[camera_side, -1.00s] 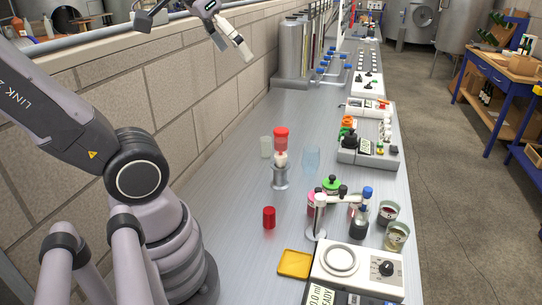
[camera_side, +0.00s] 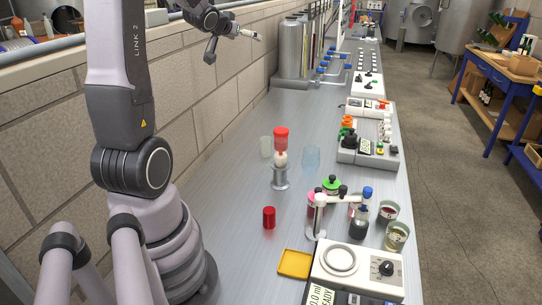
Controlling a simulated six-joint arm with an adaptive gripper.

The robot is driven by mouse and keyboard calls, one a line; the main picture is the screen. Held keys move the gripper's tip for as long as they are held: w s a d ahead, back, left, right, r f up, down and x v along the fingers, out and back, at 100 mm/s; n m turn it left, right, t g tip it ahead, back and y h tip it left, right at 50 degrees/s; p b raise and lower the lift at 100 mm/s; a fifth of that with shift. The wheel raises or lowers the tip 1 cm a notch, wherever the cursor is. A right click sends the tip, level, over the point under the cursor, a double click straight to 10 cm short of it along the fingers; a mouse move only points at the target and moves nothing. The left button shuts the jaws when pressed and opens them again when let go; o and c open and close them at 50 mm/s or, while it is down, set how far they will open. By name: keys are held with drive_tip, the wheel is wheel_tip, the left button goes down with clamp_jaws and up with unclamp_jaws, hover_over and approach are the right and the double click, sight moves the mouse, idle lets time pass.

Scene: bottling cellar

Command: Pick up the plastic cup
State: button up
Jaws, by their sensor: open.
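A frosted whitish cup (camera_side: 265,147) stands left of the stand, so I cannot be sure which is meant. My gripper (camera_side: 241,36) is at the top of the picture, high in front of the brick wall.
A red cylinder (camera_side: 269,217), a yellow tray (camera_side: 294,263), a white device with a dial (camera_side: 359,271) and two cups of liquid (camera_side: 397,237) are nearer. The bench's left strip is clear.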

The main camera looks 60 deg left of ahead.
approach(263, 144)
drive_tip(key=r, duration=0.2)
drive_tip(key=x, duration=0.4)
drive_tip(key=f+x, duration=0.1)
drive_tip(key=x, duration=0.8)
drive_tip(key=shift+s+d+f, duration=0.15)
drive_tip(key=shift+f, duration=0.2)
